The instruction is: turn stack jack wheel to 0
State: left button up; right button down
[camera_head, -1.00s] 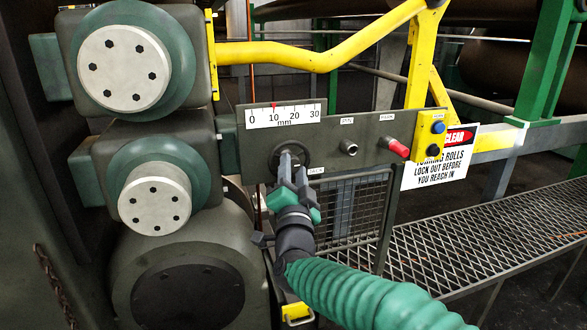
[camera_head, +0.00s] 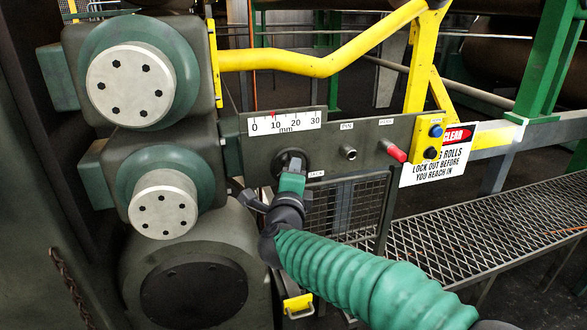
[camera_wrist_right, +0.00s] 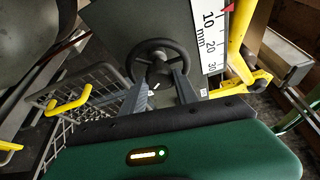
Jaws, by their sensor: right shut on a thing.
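The jack wheel (camera_head: 277,164) is a small dark handwheel on the grey panel, below the white mm scale (camera_head: 285,122). In the head view it is largely hidden by my right gripper (camera_head: 291,160). The scale runs from 0 to 30, and its red pointer (camera_head: 273,113) stands at about 10. The wheel shows from above in the right wrist view (camera_wrist_right: 158,46), with its rim and spokes visible. The gripper's two fingers (camera_wrist_right: 160,95) reach to the wheel's near side and are shut on it. My left gripper is not in view.
To the right on the panel are a metal knob (camera_head: 348,152), a red knob (camera_head: 396,154) and a yellow button box (camera_head: 431,137). Big rolls with pale end caps (camera_head: 131,86) stand at the left. A yellow rail (camera_head: 310,64) crosses above. A mesh guard (camera_head: 345,215) is below the panel.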

jog(key=n+t+y+p, duration=0.1)
jog(key=n+y+p, duration=0.1)
jog(key=n+p, duration=0.4)
jog(key=n+t+y+p, duration=0.2)
jog(key=n+p, duration=0.5)
jog(key=p, duration=0.2)
jog(key=n+t+y+p, duration=0.1)
jog(key=n+y+p, duration=0.1)
jog(key=n+p, duration=0.5)
jog(key=shift+w+d+f+t+p, duration=0.1)
jog(key=shift+d+f+t+p, duration=0.25)
jog(key=shift+p, duration=0.5)
dwell(2.2)
